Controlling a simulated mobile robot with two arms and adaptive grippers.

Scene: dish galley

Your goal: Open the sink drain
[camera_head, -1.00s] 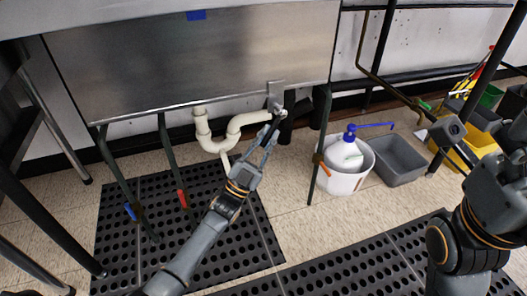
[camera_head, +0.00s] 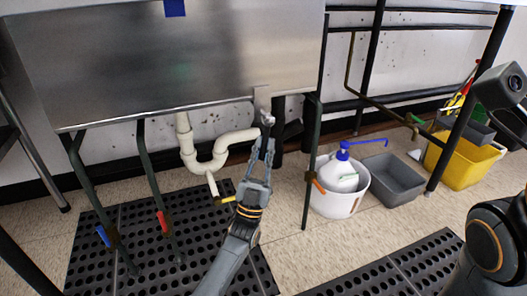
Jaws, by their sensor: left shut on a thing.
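The steel sink (camera_head: 175,65) fills the upper left of the head view. A metal drain lever with a small knob (camera_head: 267,119) hangs from a bracket (camera_head: 261,97) at the sink's lower front edge. My left gripper (camera_head: 266,137) reaches up from below, and its narrow fingers are shut on the lever's end at the knob. The fingers hide part of the lever. A cream drain pipe (camera_head: 205,163) curves under the sink, left of my left gripper. My right arm (camera_head: 490,245) shows at the right edge, but its fingers are out of view.
Sink legs carry blue (camera_head: 103,236), red (camera_head: 163,222) and orange (camera_head: 318,187) handled valves. A white bucket with a blue-topped pump jug (camera_head: 340,205), a grey bin (camera_head: 392,182) and a yellow bucket (camera_head: 462,166) stand right. Black perforated mats (camera_head: 140,235) cover part of the floor.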

